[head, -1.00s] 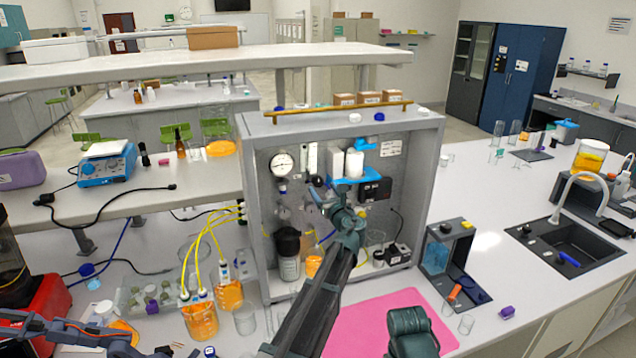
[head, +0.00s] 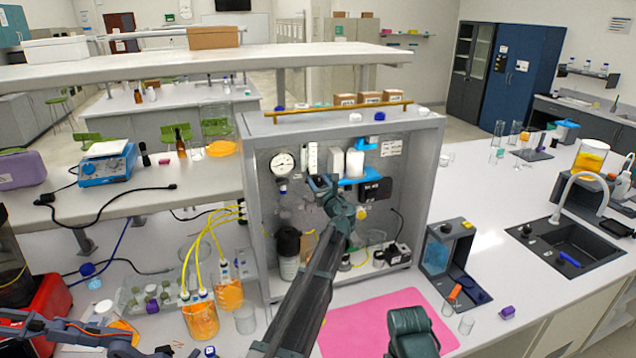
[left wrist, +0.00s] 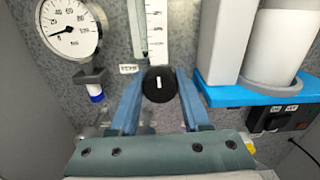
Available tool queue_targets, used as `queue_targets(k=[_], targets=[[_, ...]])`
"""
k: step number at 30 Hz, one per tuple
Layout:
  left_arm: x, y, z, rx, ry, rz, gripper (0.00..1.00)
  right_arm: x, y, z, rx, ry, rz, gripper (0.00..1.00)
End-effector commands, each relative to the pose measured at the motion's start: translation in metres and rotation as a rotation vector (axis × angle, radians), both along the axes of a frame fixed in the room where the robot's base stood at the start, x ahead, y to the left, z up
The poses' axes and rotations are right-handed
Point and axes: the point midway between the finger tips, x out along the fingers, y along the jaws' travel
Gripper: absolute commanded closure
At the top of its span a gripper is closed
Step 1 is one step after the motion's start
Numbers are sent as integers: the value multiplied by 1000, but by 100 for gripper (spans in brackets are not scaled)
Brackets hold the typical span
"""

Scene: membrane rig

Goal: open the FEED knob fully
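A round black knob (left wrist: 159,84) with a white mark, nearly upright, sits on the rig's grey panel just below a white scale in the left wrist view. A small label (left wrist: 129,69) is beside it at upper left, too blurred to read surely. My left gripper (left wrist: 159,88) has one blue finger on each side of the knob, with no clear gap between fingers and knob. In the head view my left gripper (head: 326,184) is against the rig's panel, and its arm hides part of it.
A pressure gauge (left wrist: 68,28) is up and left of the knob. A blue bracket (left wrist: 245,90) with white cylinders is to the right, above a black switch box (left wrist: 283,118). The rig's cabinet (head: 252,215) has side walls around the panel. A pink mat (head: 365,322) lies in front.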

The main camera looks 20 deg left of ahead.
Motion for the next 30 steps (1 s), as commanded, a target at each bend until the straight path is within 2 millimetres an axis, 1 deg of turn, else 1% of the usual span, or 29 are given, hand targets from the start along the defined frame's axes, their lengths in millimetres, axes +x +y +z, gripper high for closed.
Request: queue_targets(k=[1,5,6,7,17,23,30], targets=[[0,0,0,0,0,0,66,0,0,0,0,0,0,35],[0,0,0,0,0,0,90,0,0,0,0,0,0,35],[0,0,0,0,0,0,97,0,0,0,0,0,0,35],[0,0,0,0,0,0,100,0,0,0,0,0,0,35],[0,0,0,-37,-25,0,100,0,0,0,0,0,0,35],[0,0,0,-140,-95,0,100,0,0,0,0,0,0,35],[0,0,0,-324,-219,0,100,0,0,0,0,0,0,35]])
